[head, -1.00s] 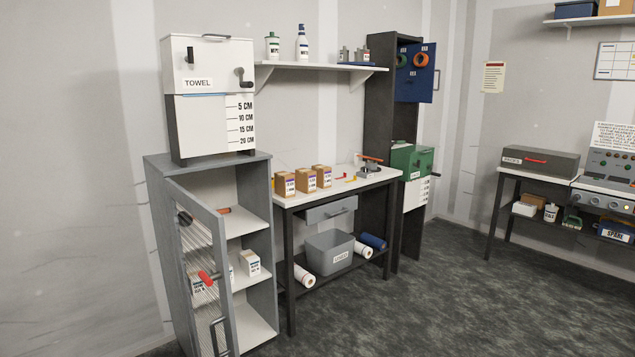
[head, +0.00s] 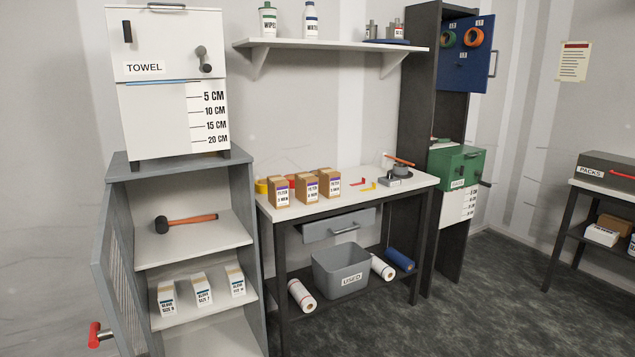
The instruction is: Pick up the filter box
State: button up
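Three brown filter boxes with white and purple labels stand upright in a row on the white bench top (head: 350,190). They are the left filter box (head: 279,192), the middle filter box (head: 307,188) and the right filter box (head: 330,184). Their labels begin with "FILTER", but the sizes are too small to read surely. My gripper is not in view, so nothing shows near the boxes.
A grey cabinet (head: 245,215) with its door (head: 112,260) swung open stands left of the bench. It holds a mallet (head: 185,222) and glove boxes (head: 202,290). A drawer (head: 340,227) under the bench top appears slightly open. A USED bin (head: 341,272) sits below. Floor is clear in front.

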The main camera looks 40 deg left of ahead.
aim_at(307, 184)
jog(key=u, duration=0.4)
jog(key=i, duration=1.5)
jog(key=u, duration=1.65)
jog(key=i, duration=0.95)
jog(key=u, duration=0.8)
